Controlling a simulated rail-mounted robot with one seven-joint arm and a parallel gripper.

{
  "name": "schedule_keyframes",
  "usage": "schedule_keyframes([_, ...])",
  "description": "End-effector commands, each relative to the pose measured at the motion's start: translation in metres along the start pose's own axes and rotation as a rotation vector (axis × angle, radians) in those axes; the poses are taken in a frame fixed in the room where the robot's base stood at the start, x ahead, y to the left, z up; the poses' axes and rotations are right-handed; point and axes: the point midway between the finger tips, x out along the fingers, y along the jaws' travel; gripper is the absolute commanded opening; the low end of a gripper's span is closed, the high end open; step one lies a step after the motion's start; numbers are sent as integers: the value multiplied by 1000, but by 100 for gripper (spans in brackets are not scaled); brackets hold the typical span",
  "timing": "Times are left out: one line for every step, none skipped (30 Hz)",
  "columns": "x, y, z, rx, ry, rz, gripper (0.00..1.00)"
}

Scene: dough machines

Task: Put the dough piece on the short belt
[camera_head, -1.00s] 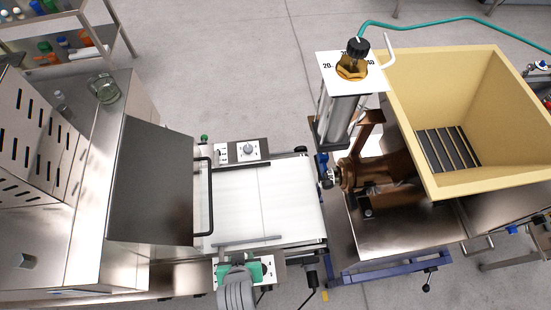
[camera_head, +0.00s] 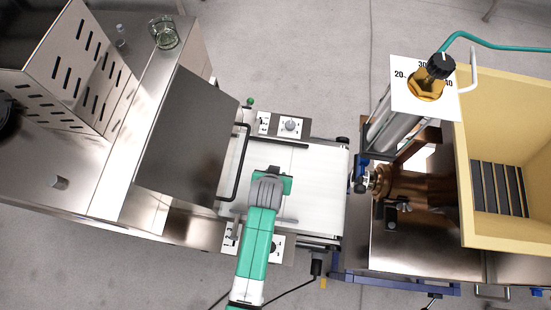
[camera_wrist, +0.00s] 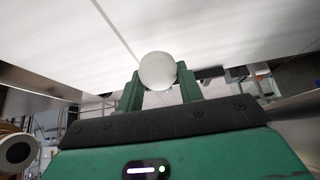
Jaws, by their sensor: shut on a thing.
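The dough piece (camera_wrist: 157,70) is a pale, round ball held between the two green fingers of my gripper (camera_wrist: 158,84) in the wrist view. My gripper is shut on it. In the head view my gripper (camera_head: 270,176) is over the white short belt (camera_head: 318,190), near its left part, and hides the dough piece. The belt surface also fills the upper part of the wrist view (camera_wrist: 230,25). I cannot tell how high the dough piece is above the belt.
A steel machine with a dark panel (camera_head: 190,135) and bar handle stands left of the belt. Control boxes (camera_head: 284,126) flank the belt. A brass-fitted machine (camera_head: 400,180) with a cream hopper (camera_head: 470,190) stands to the right. The belt's right part is bare.

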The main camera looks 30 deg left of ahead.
Motion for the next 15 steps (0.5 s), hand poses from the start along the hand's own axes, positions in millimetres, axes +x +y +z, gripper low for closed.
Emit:
schedule_keyframes([2, 0, -2, 0, -1, 0, 14])
schedule_keyframes([3, 0, -3, 0, -1, 0, 14])
schedule_keyframes([3, 0, -3, 0, -1, 0, 14])
schedule_keyframes([3, 0, -4, 0, -1, 0, 14])
schedule_keyframes([5, 0, -6, 0, 0, 0, 14])
schedule_keyframes([8, 0, -11, 0, 1, 0, 14])
schedule_keyframes([14, 0, -7, 0, -4, 0, 14])
schedule_keyframes([20, 0, -2, 0, -4, 0, 14])
schedule_keyframes([26, 0, 2, 0, -4, 0, 14])
schedule_keyframes([30, 0, 5, 0, -3, 0, 14])
schedule_keyframes([33, 0, 6, 0, -3, 0, 14])
schedule_keyframes([36, 0, 8, 0, -2, 0, 14])
schedule_keyframes([37, 0, 9, 0, -1, 0, 14])
schedule_keyframes([38, 0, 9, 0, 0, 0, 14])
schedule_keyframes([38, 0, 9, 0, 0, 0, 14])
